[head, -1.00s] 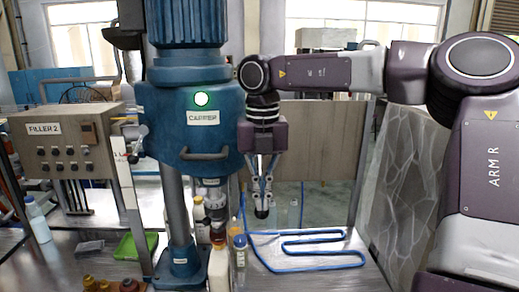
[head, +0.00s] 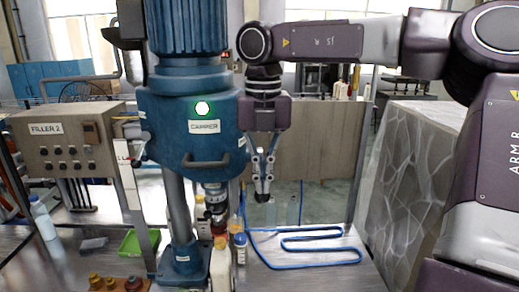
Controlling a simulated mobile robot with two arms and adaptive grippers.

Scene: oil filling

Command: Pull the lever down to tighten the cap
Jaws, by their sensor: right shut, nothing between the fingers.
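The blue capper (head: 190,125) stands left of centre, with a green light lit on its front and a curved handle (head: 215,165) below its label. Its dark chuck (head: 215,195) hangs over a white bottle (head: 220,270) with a red-brown cap (head: 220,242). I cannot tell whether the chuck touches the cap. A short arm with a dark end (head: 137,158) shows at the capper's left side; I cannot tell for sure if this is the lever. My right gripper (head: 263,199) is shut and empty, pointing down to the right of the chuck. My left gripper is out of view.
A small bottle (head: 240,249) stands right of the white bottle. A blue hose (head: 310,265) lies looped on the table at right. A green tray (head: 138,242) and several brown caps (head: 132,284) lie at left, near the Filler 2 panel (head: 72,150).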

